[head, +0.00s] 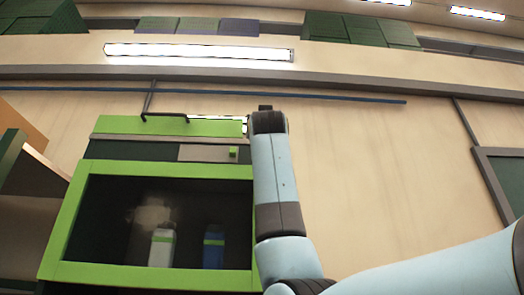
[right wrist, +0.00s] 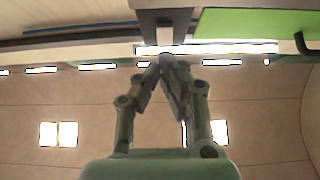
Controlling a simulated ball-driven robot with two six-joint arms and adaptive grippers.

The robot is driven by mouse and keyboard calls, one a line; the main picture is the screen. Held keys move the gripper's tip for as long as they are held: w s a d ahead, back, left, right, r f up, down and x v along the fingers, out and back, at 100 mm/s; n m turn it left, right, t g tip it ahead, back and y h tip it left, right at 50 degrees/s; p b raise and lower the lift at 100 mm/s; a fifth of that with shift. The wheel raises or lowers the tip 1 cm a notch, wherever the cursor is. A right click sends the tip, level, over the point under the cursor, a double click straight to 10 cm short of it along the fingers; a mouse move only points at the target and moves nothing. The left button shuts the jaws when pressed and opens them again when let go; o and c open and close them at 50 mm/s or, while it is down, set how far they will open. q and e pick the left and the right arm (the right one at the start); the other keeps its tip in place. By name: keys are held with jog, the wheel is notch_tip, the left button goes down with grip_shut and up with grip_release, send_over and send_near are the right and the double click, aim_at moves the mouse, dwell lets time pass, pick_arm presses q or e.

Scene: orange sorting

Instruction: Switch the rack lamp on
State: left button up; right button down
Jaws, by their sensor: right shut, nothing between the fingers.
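The green-framed rack (head: 150,275) stands left of centre in the head view, with a green top panel (head: 165,127). A bright white strip (head: 215,118), which looks like a lit lamp, shows along that panel's upper edge. A grey plate (head: 205,153) with a small green block (head: 233,152) sits below the panel. My right arm reaches up beside the rack's right edge; its gripper is mostly hidden at the top of the wrist. In the right wrist view my right gripper (right wrist: 168,62) is shut and empty, its tips just below a dark bracket (right wrist: 165,28); contact is unclear.
A white bottle (head: 162,248) and a blue bottle (head: 213,248) stand inside the rack. A dark handle (head: 165,115) is on the top panel. A long lamp (head: 200,52) is lit above.

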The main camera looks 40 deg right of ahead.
pick_arm(q)
jog(key=f, duration=0.1)
jog(key=f+b, duration=0.1)
jog(key=d+f+b, duration=0.1)
jog(key=shift+w, duration=0.4)
pick_arm(e)
jog(key=v, duration=0.6)
jog(key=shift+w+f, duration=0.2)
jog(key=shift+f, duration=0.25)
pick_arm(q)
jog(key=shift+a, duration=0.15)
pick_arm(e)
jog(key=shift+w+d, duration=0.1)
